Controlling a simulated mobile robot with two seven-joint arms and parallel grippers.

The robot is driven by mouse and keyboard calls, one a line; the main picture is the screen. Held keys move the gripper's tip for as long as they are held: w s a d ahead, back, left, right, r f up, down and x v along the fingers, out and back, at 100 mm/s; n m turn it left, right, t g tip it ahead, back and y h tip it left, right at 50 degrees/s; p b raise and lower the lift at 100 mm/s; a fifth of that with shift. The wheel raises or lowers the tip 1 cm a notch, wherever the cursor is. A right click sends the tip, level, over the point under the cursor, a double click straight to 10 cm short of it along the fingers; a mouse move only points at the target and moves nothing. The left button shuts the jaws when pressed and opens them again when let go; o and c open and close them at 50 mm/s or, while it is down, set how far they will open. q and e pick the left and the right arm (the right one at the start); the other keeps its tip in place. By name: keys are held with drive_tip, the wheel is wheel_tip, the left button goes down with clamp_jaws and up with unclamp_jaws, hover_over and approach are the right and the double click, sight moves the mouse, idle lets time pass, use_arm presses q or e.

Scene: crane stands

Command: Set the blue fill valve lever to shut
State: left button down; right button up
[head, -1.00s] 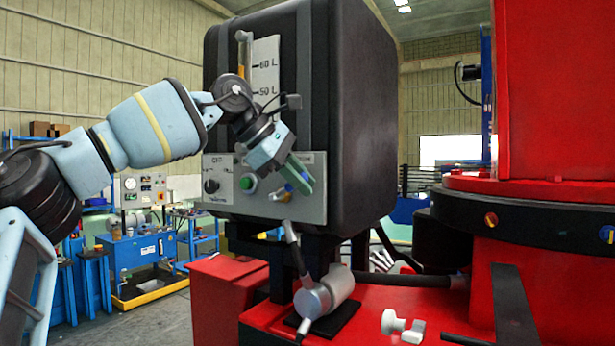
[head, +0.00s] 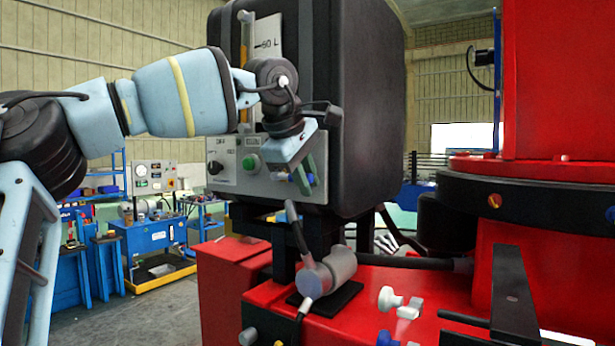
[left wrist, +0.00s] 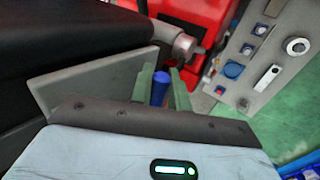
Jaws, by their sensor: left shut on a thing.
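The blue lever (left wrist: 160,88) shows as a short blue rod between the green fingers of my left gripper (left wrist: 162,86) in the left wrist view. In the head view my left gripper (head: 307,172) is in front of the lower right part of the grey control panel (head: 228,182) on the black tank. It is shut on the blue lever, and a little blue (head: 311,179) shows at the fingertips. The fingers hide most of the lever and its pivot, so its exact angle cannot be told. My right gripper is not in view.
The panel carries a black rotary knob (head: 217,167) and a green button (head: 250,163) left of the gripper. Below are a silver pump (head: 326,274) and a white knob (head: 389,298) on the red base. A red column (head: 555,80) stands at right.

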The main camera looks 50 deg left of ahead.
use_arm(q)
drive_tip(key=shift+f, duration=0.1)
idle(0.3)
drive_tip(key=c, duration=1.7)
unclamp_jaws()
drive_tip(key=v, duration=0.7)
drive_tip(key=shift+s+d+r, duration=0.15)
drive_tip(key=shift+d+r, duration=0.05)
drive_tip(key=shift+r, duration=0.15)
